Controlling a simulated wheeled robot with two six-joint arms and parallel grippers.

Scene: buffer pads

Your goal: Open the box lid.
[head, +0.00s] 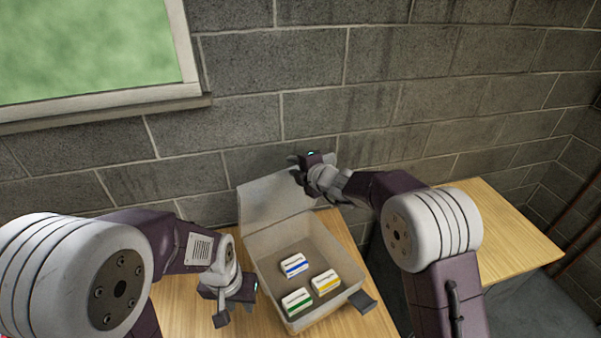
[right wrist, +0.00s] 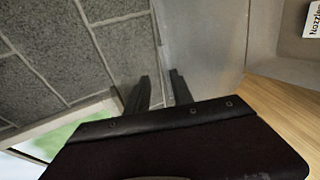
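The box (head: 347,268) is a pale, open-topped carton on the wooden table. Its lid (head: 270,200) stands raised at the back, leaning toward the wall. My right gripper (head: 300,168) is at the lid's upper right corner. In the right wrist view its two dark fingers (right wrist: 160,92) are apart, with the lid's edge (right wrist: 205,45) showing behind and between them. I cannot tell whether they touch the lid. My left gripper (head: 238,306) is open and empty, low beside the box's left wall.
Inside the box lie three small white packs, with blue (head: 294,265), yellow (head: 326,281) and green (head: 297,301) stripes. A dark tab (head: 362,301) sticks out at the box's right front. A block wall (head: 400,110) rises close behind. Another wooden surface (head: 500,225) is at right.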

